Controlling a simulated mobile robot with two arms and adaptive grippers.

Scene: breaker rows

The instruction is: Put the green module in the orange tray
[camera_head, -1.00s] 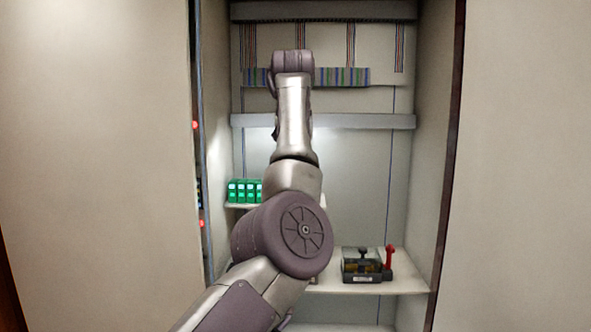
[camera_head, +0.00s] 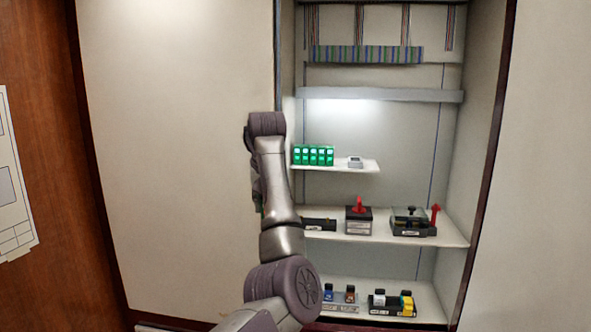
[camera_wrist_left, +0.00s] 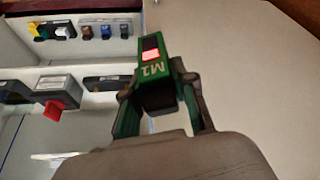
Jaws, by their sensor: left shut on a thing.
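The green module (camera_wrist_left: 184,64), labelled M1 and with a lit red patch, sits between the fingers of my left gripper (camera_wrist_left: 158,88) in the left wrist view. The gripper is shut on it. In the head view my left arm stands just left of the cabinet opening. Its gripper is mostly hidden behind the forearm, with only a sliver of green showing. I see no orange tray in these frames. My right gripper is not in view.
Several green modules (camera_head: 313,155) stand in a row on the small upper shelf, beside a small grey part (camera_head: 355,162). The middle shelf holds a box with a red handle (camera_head: 358,219) and a dark device (camera_head: 412,221). Small coloured parts (camera_head: 393,303) stand on the lower shelf.

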